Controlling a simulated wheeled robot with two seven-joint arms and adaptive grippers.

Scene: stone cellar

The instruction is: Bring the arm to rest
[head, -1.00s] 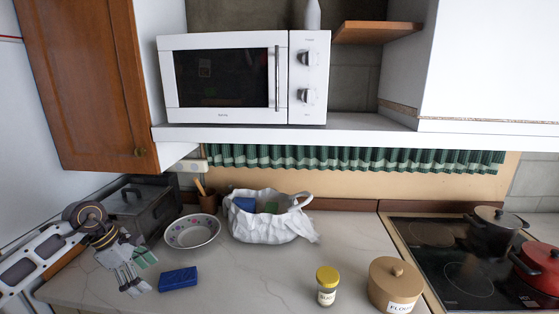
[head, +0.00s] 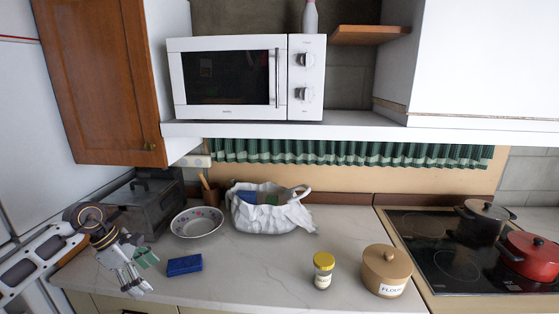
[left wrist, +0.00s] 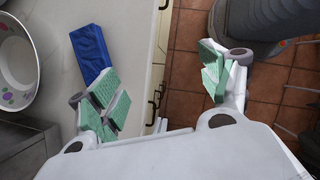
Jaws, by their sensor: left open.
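My left gripper (head: 142,272) is at the left end of the counter in the head view, with its arm coming in from the left. It is open and empty. In the left wrist view its two green-padded fingers (left wrist: 160,85) stand wide apart, over the counter's front edge and the tiled floor. A blue block-shaped packet (head: 184,265) lies on the counter just right of the gripper, apart from it. It also shows in the left wrist view (left wrist: 90,53), beyond the left finger. My right gripper is not in view.
A patterned bowl (head: 197,222), a white bag (head: 270,218), a yellow-lidded jar (head: 323,272) and a flour canister (head: 386,273) stand on the counter (head: 260,262). A dark metal box (head: 150,205) is behind the gripper. Pots (head: 530,250) stand on the stove at right. The counter's middle is clear.

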